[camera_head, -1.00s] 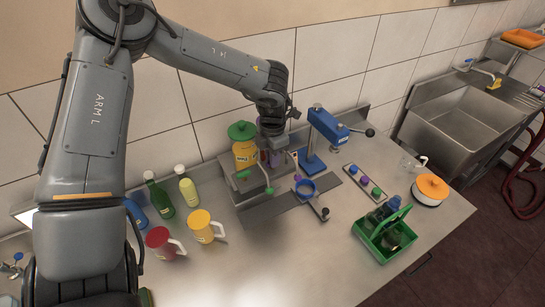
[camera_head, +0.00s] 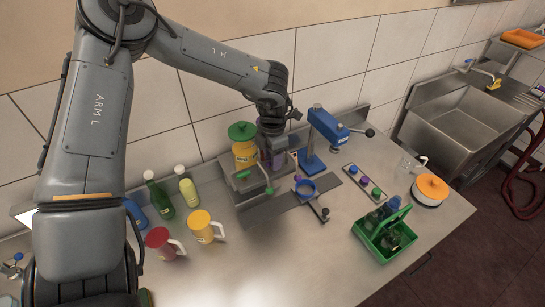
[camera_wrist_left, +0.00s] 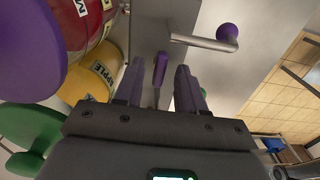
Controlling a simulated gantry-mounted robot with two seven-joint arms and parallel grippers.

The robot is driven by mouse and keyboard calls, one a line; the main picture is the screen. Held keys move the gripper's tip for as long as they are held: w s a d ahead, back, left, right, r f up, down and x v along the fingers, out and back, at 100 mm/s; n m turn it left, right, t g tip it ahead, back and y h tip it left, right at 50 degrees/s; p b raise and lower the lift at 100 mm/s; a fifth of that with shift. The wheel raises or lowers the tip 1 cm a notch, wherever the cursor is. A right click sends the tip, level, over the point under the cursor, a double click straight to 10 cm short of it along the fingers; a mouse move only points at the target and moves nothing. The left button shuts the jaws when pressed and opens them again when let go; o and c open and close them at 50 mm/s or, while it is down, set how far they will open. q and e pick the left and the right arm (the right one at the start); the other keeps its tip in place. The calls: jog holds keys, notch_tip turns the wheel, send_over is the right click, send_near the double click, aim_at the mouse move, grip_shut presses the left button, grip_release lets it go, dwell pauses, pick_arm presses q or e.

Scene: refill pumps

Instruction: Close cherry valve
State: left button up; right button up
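In the left wrist view a slim purple lever (camera_wrist_left: 159,69) stands between the two fingers of my left gripper (camera_wrist_left: 160,88). The fingers are apart, with a gap on either side of the lever. A metal tap spout with a purple knob (camera_wrist_left: 227,32) is just beyond. A red container (camera_wrist_left: 82,22) and a yellow container labelled APPLE (camera_wrist_left: 92,82) show at left. In the head view my left gripper (camera_head: 276,160) is beside the yellow container (camera_head: 245,153) with the green lid, and its arm hides part of the dispenser. My right gripper is not in view.
Red (camera_head: 158,240) and yellow jugs (camera_head: 202,228) and bottles are at left. A green crate (camera_head: 383,235) stands at front right.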

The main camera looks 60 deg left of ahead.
pick_arm(q)
jog(key=shift+r, duration=0.1)
notch_tip(320, 180, up, 11)
dwell(0.6)
dwell(0.4)
